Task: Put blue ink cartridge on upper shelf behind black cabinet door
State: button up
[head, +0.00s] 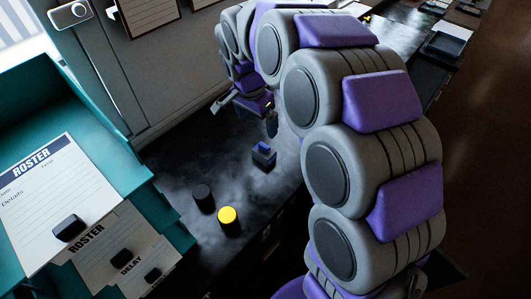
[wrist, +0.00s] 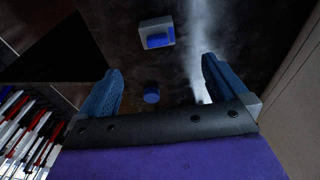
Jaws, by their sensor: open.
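In the wrist view a small blue cylinder (wrist: 151,92), which looks like the blue ink cartridge, shows between the fingers of my gripper (wrist: 158,88). The fingers are wide apart and do not touch it. I cannot make the cylinder out in the head view. There my gripper (head: 249,112) is over the far part of the dark worktop (head: 175,160). A small block with blue on it (head: 263,155) stands nearer on the worktop; a grey and blue block (wrist: 157,33) shows beyond the fingertips in the wrist view. I cannot identify the black cabinet door or upper shelf.
A black cylinder (head: 203,197) and a yellow-topped cylinder (head: 228,220) stand on the near worktop. A teal unit with roster sheets (head: 65,190) is at left. A grey panel (head: 165,60) rises behind. Several red and white upright items (wrist: 30,130) show at the wrist view's left.

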aim_at(264, 145)
jog(key=f, duration=0.3)
jog(key=d+f, duration=0.1)
jog(key=f, duration=0.2)
jog(key=w+d+f, duration=0.1)
jog(key=f, duration=0.2)
jog(key=shift+f+b, duration=0.2)
jog(key=shift+b, duration=0.2)
jog(key=f, duration=0.4)
jog(key=shift+w+a+f+b, duration=0.25)
jog(key=shift+w+f+b, duration=0.05)
jog(key=shift+f, duration=0.1)
jog(key=shift+d+f, duration=0.1)
jog(key=shift+f, duration=0.1)
jog(key=shift+d, duration=0.45)
jog(key=shift+a, duration=0.4)
jog(key=c, duration=0.9)
jog(key=shift+d, duration=0.1)
jog(key=shift+c, duration=1.3)
jog(key=shift+d, duration=0.1)
jog(key=shift+r, duration=0.1)
